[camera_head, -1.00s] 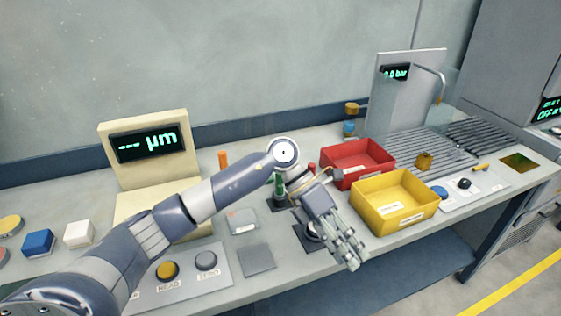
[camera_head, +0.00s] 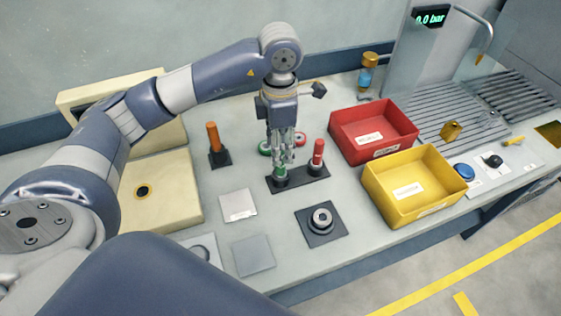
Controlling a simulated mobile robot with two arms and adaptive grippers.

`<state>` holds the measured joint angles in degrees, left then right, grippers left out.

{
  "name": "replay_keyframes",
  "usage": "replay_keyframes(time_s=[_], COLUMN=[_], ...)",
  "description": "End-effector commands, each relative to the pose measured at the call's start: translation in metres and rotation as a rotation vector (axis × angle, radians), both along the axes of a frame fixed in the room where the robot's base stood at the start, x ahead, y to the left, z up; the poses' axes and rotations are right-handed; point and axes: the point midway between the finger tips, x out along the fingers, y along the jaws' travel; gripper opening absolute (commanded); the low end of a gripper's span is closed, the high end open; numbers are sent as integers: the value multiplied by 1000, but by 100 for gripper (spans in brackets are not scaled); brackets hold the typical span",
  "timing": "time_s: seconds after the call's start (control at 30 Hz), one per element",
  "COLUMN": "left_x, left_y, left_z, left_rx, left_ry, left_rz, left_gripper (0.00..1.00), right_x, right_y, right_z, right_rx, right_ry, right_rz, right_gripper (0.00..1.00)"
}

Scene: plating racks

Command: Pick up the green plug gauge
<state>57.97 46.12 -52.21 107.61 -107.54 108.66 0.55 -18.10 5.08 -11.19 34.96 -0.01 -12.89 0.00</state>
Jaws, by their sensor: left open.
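The green plug gauge (camera_head: 280,173) stands upright at the left end of a small black stand (camera_head: 308,181). My left gripper (camera_head: 283,158) points down right at it, with its open fingers hiding the gauge's upper part. I cannot tell whether the fingers touch it. A red plug gauge (camera_head: 318,157) stands upright at the right end of the same stand, just right of the fingers. My right gripper is not in view.
A green ring (camera_head: 265,148) and a red ring (camera_head: 300,138) lie behind the stand. An orange-handled piece (camera_head: 213,138) stands to the left. A red bin (camera_head: 372,121) and a yellow bin (camera_head: 414,211) are to the right. A ring on a black plate (camera_head: 321,218) lies in front.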

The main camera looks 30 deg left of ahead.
Motion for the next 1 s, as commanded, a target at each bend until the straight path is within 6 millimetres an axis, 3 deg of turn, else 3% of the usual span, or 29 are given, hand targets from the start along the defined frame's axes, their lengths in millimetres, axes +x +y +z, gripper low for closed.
replay_keyframes(time_s=[0.17,0.37,0.5,0.77,0.93,1.0], left_x=[-2,-3,-3,-2,-2,-2], left_y=[-1,-3,-3,-3,-3,-3], left_z=[-11,-38,-52,-56,-55,-55], left_rx=[0,-2,-1,-1,-1,-2], left_ry=[4,5,2,0,0,0], left_rz=[0,2,0,0,0,0], left_gripper=[43,43,43,43,5,0], right_x=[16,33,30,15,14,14], right_y=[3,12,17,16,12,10], right_z=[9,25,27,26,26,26], right_rx=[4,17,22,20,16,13], right_ry=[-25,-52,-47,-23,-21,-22], right_rz=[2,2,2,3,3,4], right_gripper=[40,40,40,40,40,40])
